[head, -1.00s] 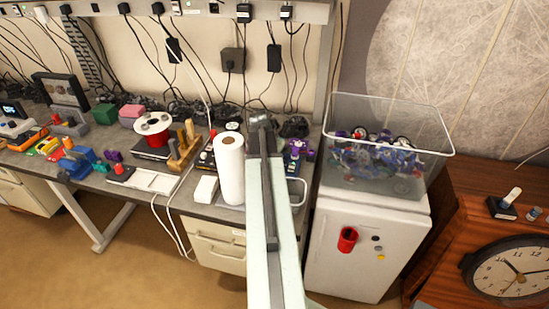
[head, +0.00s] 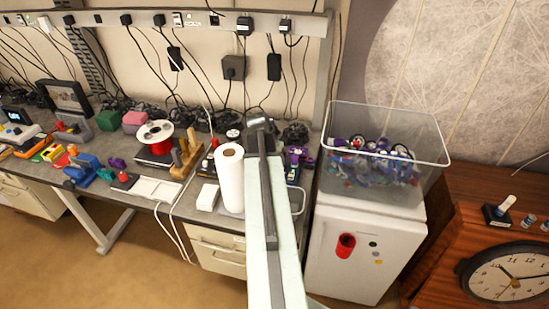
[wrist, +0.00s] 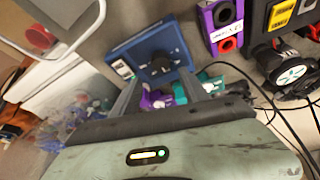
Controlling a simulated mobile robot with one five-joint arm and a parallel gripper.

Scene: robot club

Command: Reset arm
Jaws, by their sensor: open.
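My arm reaches out over the workbench (head: 103,183) in the head view, just right of a white paper roll (head: 230,180). In the wrist view my gripper (wrist: 160,88) shows two dark fingers standing apart. It is open, and nothing is clearly held between them. A blue box with a black knob (wrist: 150,52) lies just beyond the fingertips. Purple and teal parts show between and beside the fingers. In the head view the fingers are too small and hidden to make out.
A clear bin of mixed parts (head: 388,160) stands on a small white fridge (head: 365,240) right of my arm. A wooden cabinet with a clock (head: 507,272) is at the far right. A reel (head: 155,133), tools and boxes crowd the bench. Cables hang behind; open floor lies at lower left.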

